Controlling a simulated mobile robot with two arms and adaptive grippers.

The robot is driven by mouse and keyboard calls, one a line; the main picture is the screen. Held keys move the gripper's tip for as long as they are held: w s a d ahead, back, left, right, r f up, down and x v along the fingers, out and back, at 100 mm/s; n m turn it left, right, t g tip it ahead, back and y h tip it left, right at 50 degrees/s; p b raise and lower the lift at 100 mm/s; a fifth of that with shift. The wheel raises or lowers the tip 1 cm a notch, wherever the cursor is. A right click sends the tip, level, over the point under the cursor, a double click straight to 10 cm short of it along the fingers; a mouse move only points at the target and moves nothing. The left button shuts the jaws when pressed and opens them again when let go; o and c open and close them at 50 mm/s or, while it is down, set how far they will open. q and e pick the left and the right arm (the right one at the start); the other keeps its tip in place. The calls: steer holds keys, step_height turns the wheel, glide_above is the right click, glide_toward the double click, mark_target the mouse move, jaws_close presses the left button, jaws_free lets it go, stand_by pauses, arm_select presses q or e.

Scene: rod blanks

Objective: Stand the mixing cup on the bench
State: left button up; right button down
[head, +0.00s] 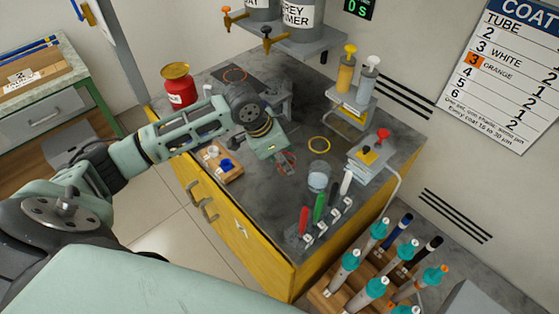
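A clear, pale cup (318,179), which looks like the mixing cup, stands upright on the grey bench top (268,193), near the colored pens. My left gripper (286,163) reaches in from the left, pointing down over the bench just left of and behind the cup, apart from it. Its fingers are small and dark with reddish edges, and I cannot tell whether they are open or shut. My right gripper is not in view.
A yellow ring (319,144) marks the bench behind the cup. Red, green and white pens (319,207) stand in front of it. A wooden tray (222,164) lies left, a red can (178,86) farther back. Taps overhang the back; a syringe rack (338,297) stands front right.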

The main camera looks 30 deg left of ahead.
mark_target(280, 167)
arm_select(q)
steer(key=shift+w+a+f, duration=0.25)
steer(key=shift+a, duration=0.2)
steer(key=shift+w+a+f, duration=0.2)
steer(key=shift+a+f, duration=0.05)
steer(key=shift+a, duration=0.15)
step_height(280, 167, down, 4)
steer(key=shift+r+p, duration=0.1)
steer(key=shift+p, duration=0.45)
steer(key=shift+f, duration=0.2)
steer(key=o, duration=1.2)
steer(key=shift+f, duration=0.1)
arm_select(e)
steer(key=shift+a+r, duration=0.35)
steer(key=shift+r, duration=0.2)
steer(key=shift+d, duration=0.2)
